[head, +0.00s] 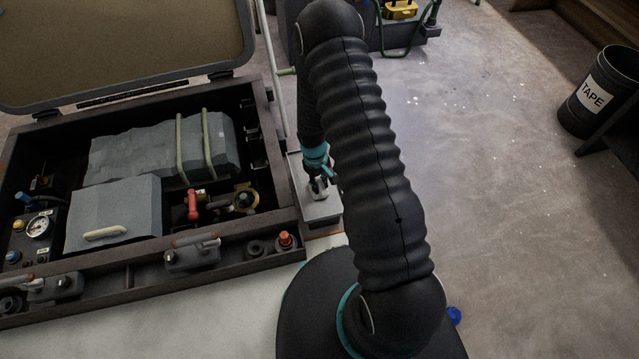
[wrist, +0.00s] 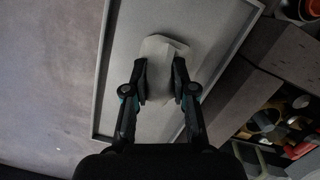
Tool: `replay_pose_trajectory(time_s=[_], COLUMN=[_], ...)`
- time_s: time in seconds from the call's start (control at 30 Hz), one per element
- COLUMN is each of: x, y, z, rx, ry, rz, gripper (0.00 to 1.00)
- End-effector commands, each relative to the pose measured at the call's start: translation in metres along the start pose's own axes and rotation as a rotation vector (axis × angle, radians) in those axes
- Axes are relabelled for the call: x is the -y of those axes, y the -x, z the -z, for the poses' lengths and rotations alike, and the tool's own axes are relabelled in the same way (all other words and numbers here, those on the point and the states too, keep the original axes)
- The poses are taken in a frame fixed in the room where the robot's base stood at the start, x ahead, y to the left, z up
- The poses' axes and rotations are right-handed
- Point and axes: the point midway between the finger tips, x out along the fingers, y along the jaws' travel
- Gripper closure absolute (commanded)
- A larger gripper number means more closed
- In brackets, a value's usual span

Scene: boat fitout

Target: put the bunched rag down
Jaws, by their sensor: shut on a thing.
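The bunched rag (wrist: 165,52) is a pale grey, rounded lump in the wrist view, held between the two fingers of my gripper (wrist: 160,80). My gripper is shut on it. Behind the rag in that view is a flat grey tray (wrist: 117,62) with a raised rim. In the head view my gripper (head: 318,190) is small and partly hidden by my arm, over the grey tray (head: 322,211) beside the open case. A bit of the pale rag (head: 319,194) shows below the fingers. I cannot tell whether the rag touches the tray.
The open dark case (head: 285,222) stands left of the tray, holding grey blocks (head: 115,212), a gauge (head: 38,228) and fittings. Its lid (head: 120,45) is raised. A black bin labelled TAPE (head: 597,95) stands at the right. The floor (head: 520,220) between is mostly clear.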

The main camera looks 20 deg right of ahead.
Motion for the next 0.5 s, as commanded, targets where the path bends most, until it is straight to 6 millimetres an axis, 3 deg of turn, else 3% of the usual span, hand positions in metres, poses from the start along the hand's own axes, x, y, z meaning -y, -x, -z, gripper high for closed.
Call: replay_pose_trajectory(time_s=[0.03,0.07,0.13,0.5], x=[0.0001,0.0000,0.0001,0.0001], y=[-0.0031,-0.0021,-0.0016,0.0013], z=[0.0004,0.0003,0.0002,-0.0002], rx=[0.000,0.000,0.000,0.000], ry=[0.000,0.000,0.000,0.000], rz=[0.000,0.000,0.000,0.000], gripper=[1.00,0.69,0.52,0.49])
